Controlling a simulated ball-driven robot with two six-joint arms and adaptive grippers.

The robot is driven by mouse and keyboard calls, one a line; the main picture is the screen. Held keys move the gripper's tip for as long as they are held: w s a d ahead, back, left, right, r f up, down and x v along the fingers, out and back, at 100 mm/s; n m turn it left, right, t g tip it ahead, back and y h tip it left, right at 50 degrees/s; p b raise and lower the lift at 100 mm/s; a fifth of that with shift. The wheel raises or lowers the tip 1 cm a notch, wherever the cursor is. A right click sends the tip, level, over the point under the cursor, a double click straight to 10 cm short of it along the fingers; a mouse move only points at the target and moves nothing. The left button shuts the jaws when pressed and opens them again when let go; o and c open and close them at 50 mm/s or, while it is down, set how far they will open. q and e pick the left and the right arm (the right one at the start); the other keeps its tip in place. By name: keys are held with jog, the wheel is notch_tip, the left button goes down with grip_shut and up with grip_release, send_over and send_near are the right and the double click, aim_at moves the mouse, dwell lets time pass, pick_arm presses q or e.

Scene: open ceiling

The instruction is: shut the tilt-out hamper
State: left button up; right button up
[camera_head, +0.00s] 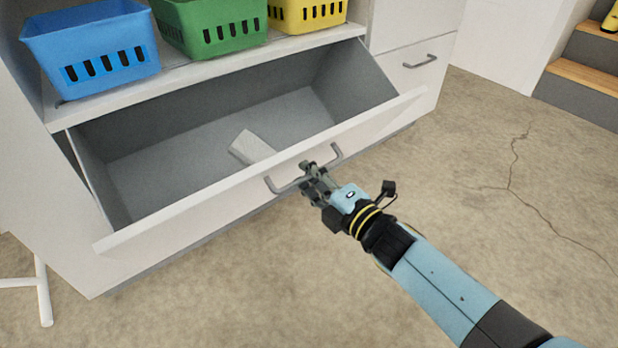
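The tilt-out hamper (180,215) is tipped open at the bottom of a white cabinet. Its grey inside shows, with a pale flat block (251,147) lying in it. A grey bar handle (285,187) runs along the outside of its front panel. My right gripper (312,172) is at the middle of this handle, its fingers overlapping the bar. The fingers are small and dark here, so I cannot tell whether they are closed on it. My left gripper is not in view.
Blue (95,50), green (212,22) and yellow (308,12) baskets stand on the shelf above the hamper. A closed drawer front with a handle (420,62) is to the right. A white leg (43,290) stands at lower left. The floor at right is clear; steps (585,75) rise at upper right.

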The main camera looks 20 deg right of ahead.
jog(key=shift+w+a, duration=0.1)
jog(key=shift+w, duration=0.1)
grip_shut()
dwell(0.4)
